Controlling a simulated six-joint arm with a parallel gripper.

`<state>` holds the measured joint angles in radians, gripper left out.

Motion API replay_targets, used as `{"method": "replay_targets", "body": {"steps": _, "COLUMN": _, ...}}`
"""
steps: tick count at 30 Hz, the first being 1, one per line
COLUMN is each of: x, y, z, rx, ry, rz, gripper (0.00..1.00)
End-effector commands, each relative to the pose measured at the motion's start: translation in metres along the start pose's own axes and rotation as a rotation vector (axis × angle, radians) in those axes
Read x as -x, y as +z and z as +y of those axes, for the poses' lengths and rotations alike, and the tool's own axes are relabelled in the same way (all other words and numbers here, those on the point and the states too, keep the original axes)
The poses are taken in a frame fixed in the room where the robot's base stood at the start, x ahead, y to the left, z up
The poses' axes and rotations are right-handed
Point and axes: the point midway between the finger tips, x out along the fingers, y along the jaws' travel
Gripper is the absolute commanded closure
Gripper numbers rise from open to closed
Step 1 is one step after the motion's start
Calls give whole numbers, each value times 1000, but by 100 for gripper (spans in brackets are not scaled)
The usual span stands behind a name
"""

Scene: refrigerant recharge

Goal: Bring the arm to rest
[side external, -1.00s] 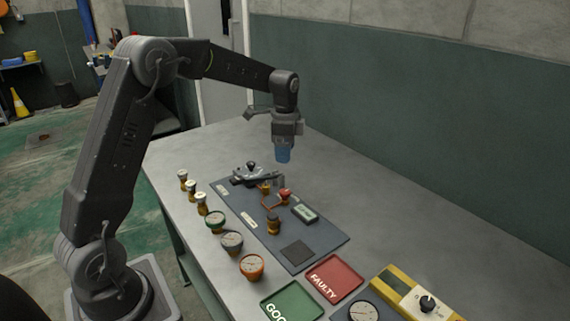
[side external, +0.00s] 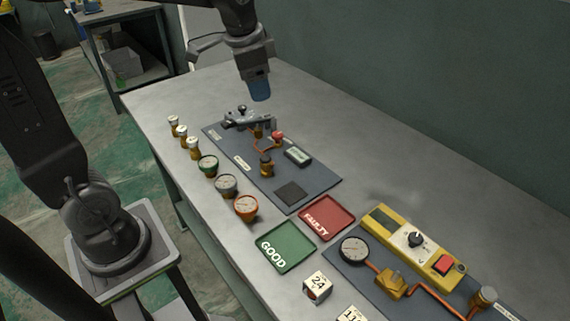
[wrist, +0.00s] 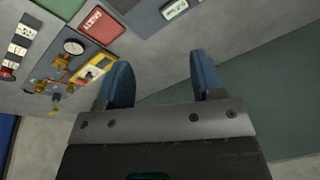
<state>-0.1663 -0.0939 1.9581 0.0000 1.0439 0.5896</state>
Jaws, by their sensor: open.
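My gripper (side external: 260,90) hangs above the far end of the grey workbench (side external: 400,170), fingers pointing down. In the side view its blue fingers overlap each other. In the wrist view my gripper (wrist: 163,82) shows two blue fingers spread apart with nothing between them. It is clear of the dark mat (side external: 325,182) and its fittings, which stand below and in front of it.
Gauges (side external: 227,185) and small capped fittings (side external: 183,135) line the mat's left side. A green GOOD tray (side external: 287,246) and red FAULTY tray (side external: 327,217) lie nearer. A yellow unit (side external: 415,240) stands at right. The bench's back right is bare.

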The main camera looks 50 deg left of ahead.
Motion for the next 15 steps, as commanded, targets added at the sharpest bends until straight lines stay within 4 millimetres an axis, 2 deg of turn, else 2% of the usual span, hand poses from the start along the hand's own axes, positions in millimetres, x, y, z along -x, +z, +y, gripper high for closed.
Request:
{"method": "replay_targets", "body": {"steps": 1, "x": 11, "y": 12, "z": 17, "rx": 40, "ry": -14, "rz": 33, "gripper": 39}}
{"method": "replay_targets", "body": {"steps": 6, "x": 27, "y": 54, "z": 64, "rx": 200, "ry": -35, "rz": 129, "gripper": 39}}
{"method": "replay_targets", "body": {"steps": 12, "x": 27, "y": 96, "z": 101, "rx": 354, "ry": -29, "rz": 224, "gripper": 39}}
{"method": "replay_targets", "body": {"steps": 15, "x": 24, "y": 107, "z": 111, "rx": 401, "ry": -23, "rz": 252, "gripper": 39}}
